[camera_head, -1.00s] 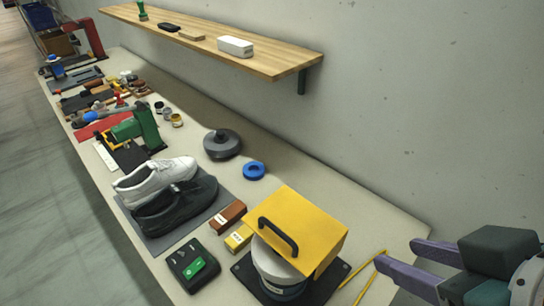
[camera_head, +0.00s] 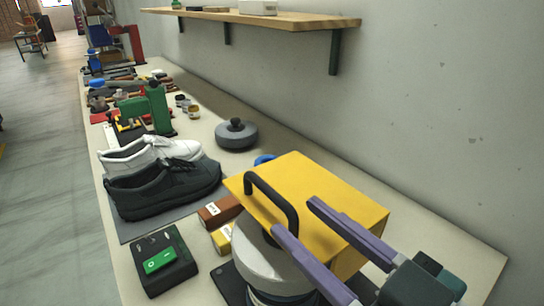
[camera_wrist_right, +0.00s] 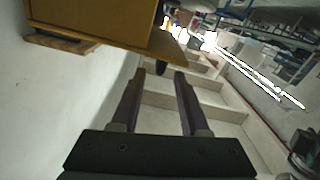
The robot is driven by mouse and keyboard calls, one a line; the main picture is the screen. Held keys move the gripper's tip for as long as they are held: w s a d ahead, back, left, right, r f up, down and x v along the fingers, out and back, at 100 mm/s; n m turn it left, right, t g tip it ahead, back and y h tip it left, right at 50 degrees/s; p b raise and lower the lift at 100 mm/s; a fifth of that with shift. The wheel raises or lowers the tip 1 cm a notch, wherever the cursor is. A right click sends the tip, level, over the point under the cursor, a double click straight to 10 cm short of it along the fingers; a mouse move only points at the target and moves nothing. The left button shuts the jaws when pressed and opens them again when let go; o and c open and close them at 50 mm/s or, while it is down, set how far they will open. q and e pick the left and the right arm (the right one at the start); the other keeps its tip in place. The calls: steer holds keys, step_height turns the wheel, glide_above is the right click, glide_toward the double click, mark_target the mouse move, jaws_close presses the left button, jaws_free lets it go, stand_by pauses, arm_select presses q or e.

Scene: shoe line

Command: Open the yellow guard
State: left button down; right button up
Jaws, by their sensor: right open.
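The yellow guard (camera_head: 325,200) is a box-like cover with a black bar handle (camera_head: 268,193) on its left side. It sits over a pale round wheel (camera_head: 268,262) on a dark base plate (camera_head: 230,284). My right gripper (camera_head: 297,217) is open, its two purple fingers pointing left across the guard, with their tips near the handle's right end. In the right wrist view the guard (camera_wrist_right: 95,18) fills the upper left, and a dark piece shows just beyond the open fingertips (camera_wrist_right: 159,74). I cannot tell whether the fingers touch the handle. My left gripper is out of view.
A black switch box with a green button (camera_head: 160,260) stands left of the guard. A brown block (camera_head: 219,210) and a dark shoe (camera_head: 165,187) lie behind it. A wooden shelf (camera_head: 300,20) is on the wall. The bench right of the guard is clear.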

mark_target(285, 207)
steer(key=x, duration=0.6)
steer(key=shift+w+a, duration=0.25)
steer(key=shift+w, duration=0.05)
steer(key=shift+c, duration=0.2)
jaws_close()
stand_by(0.9)
